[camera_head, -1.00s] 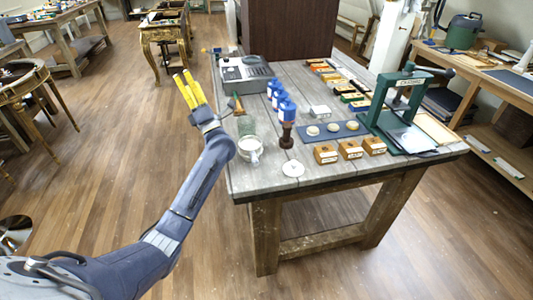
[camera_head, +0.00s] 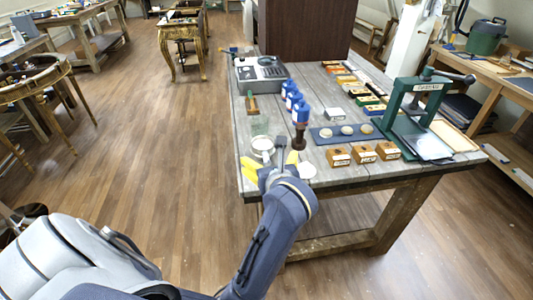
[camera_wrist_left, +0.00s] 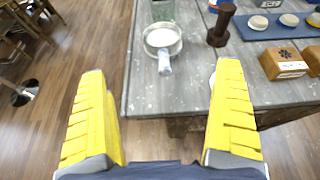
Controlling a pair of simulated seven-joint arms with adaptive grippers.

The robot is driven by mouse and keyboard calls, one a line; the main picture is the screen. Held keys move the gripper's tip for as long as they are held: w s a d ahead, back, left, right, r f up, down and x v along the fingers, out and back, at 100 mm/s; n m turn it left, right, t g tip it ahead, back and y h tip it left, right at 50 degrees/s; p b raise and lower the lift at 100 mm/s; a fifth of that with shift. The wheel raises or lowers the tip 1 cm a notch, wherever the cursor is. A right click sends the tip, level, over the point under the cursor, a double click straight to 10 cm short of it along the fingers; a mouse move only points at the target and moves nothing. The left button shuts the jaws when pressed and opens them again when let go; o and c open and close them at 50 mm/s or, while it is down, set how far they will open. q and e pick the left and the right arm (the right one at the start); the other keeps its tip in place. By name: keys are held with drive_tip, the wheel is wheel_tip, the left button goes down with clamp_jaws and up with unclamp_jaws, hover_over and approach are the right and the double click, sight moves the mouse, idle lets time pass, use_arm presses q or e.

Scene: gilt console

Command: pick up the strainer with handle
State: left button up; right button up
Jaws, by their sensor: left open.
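The strainer with handle (camera_head: 262,144) lies near the left front edge of the wooden table (camera_head: 330,171). In the left wrist view the strainer (camera_wrist_left: 162,39) is a round, pale bowl with a metal rim, and its short handle points toward me. My left gripper (camera_head: 271,163) has yellow fingers spread wide at the table's front edge. In the left wrist view the open fingers (camera_wrist_left: 161,80) frame the space just short of the handle, with nothing between them. The strainer is beyond the fingertips and untouched.
A glass jar (camera_wrist_left: 163,10) stands right behind the strainer. A dark brown stamp (camera_wrist_left: 221,26) stands to its right, near a white disc (camera_head: 307,170). Wooden boxes (camera_head: 364,153), a blue mat (camera_head: 345,133) and a green press (camera_head: 412,115) lie further right.

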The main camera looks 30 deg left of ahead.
sight(264, 155)
use_arm(q)
drive_tip(key=x, duration=1)
drive_tip(key=shift+w+a, duration=0.15)
drive_tip(key=shift+a, duration=0.15)
drive_tip(key=shift+d+x, duration=0.25)
drive_tip(key=shift+x, duration=2.8)
drive_tip(key=shift+w, duration=0.15)
drive_tip(key=shift+c, duration=0.6)
drive_tip(key=shift+f, duration=0.1)
drive_tip(key=c, duration=1.3)
